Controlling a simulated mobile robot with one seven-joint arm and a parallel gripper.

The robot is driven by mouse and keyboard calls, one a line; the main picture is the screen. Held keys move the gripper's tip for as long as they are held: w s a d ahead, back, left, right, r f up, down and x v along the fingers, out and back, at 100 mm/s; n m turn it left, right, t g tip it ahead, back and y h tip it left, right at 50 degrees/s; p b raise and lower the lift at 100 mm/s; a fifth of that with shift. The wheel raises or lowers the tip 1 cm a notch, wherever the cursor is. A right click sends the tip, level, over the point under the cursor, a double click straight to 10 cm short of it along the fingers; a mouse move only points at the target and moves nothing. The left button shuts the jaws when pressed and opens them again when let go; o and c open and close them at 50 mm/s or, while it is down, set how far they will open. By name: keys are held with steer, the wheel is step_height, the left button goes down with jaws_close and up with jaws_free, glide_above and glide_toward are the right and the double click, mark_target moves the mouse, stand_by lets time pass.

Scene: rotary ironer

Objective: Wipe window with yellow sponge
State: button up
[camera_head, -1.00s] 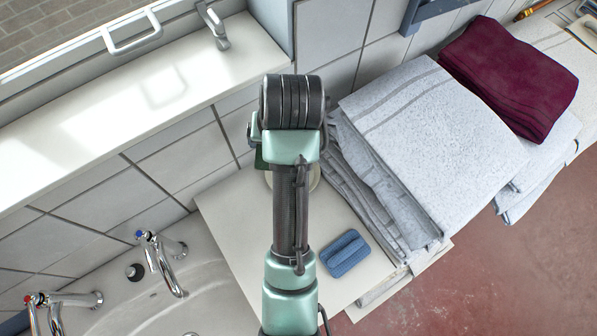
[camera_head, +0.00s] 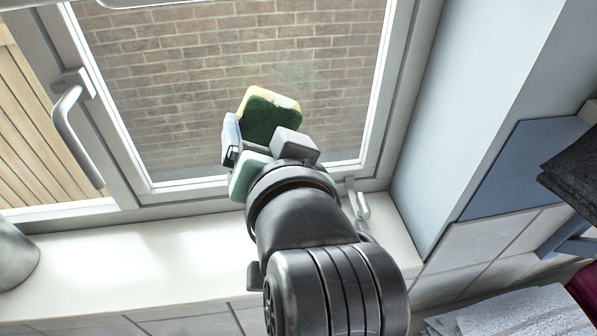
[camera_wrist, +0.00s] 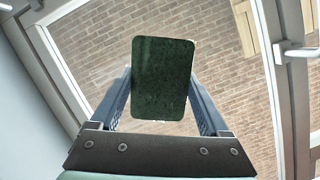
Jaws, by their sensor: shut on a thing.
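My gripper (camera_head: 262,135) is raised in front of the window pane (camera_head: 180,60), shut on a sponge (camera_head: 268,112). The sponge has a dark green scouring face and a pale yellow edge. In the wrist view the sponge (camera_wrist: 163,80) shows its green face between the two fingers, with the window (camera_wrist: 110,45) behind it. The sponge overlaps the lower right part of the pane in the head view. I cannot tell whether it touches the glass. A faint hazy patch shows on the pane just right of the sponge.
A window handle (camera_head: 75,130) sticks out at the left frame, and a small latch (camera_head: 358,200) sits at the lower right. The white sill (camera_head: 170,260) runs below, with a grey metal vessel (camera_head: 14,258) at its left end. Towels (camera_head: 520,312) lie at lower right.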

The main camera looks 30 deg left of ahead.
mark_target(243, 80)
steer(key=shift+s+a+r+y, duration=0.15)
steer(key=shift+a+r, duration=0.2)
steer(key=shift+r, duration=0.25)
steer(key=shift+s+a+r+y, duration=0.15)
steer(key=shift+a+r, duration=0.2)
steer(key=shift+r, duration=0.2)
steer(key=shift+w+a+b, duration=0.15)
steer(key=shift+w+a, duration=0.7)
steer(key=shift+w, duration=0.3)
steer(key=shift+w+a+b, duration=0.15)
steer(key=shift+w+a, duration=0.65)
steer(key=shift+w, duration=0.35)
steer(key=shift+w+a, duration=0.5)
steer(key=shift+w, duration=0.25)
